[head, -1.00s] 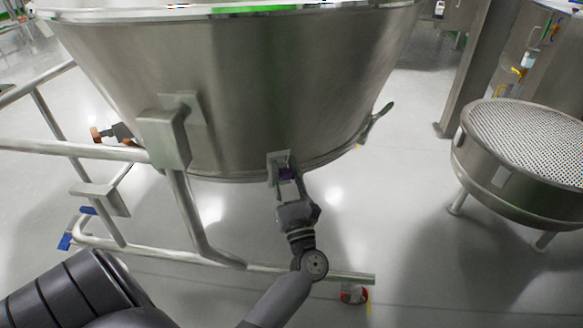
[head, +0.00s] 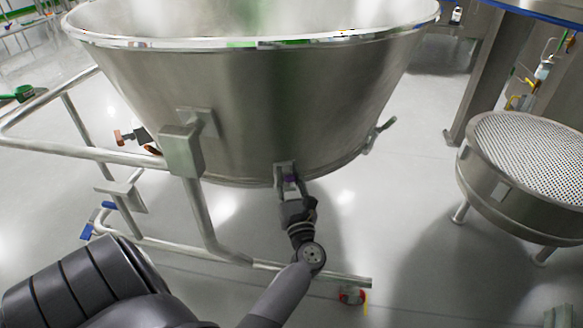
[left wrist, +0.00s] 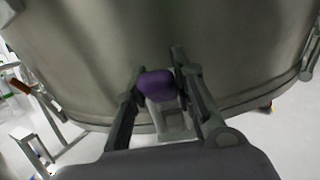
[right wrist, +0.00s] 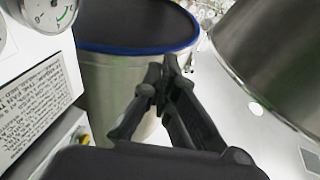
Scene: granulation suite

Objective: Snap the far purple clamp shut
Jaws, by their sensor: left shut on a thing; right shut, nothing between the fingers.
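A clamp with a purple end (head: 289,178) sits low on the near side of the big steel bowl (head: 250,110), at its lower rim. My left gripper (head: 289,186) reaches up to it from below and is shut on it. In the left wrist view the rounded purple end (left wrist: 157,85) lies between the two fingers (left wrist: 158,88). The fingers hide part of the clamp, so I cannot tell whether it is latched. My right gripper (right wrist: 165,82) shows only in the right wrist view, shut and empty, in front of a blue-rimmed container (right wrist: 135,50).
A tubular steel frame (head: 70,152) runs around the left and below. A perforated round sieve (head: 535,150) stands at right. A gauge panel (right wrist: 35,80) is close by my right gripper.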

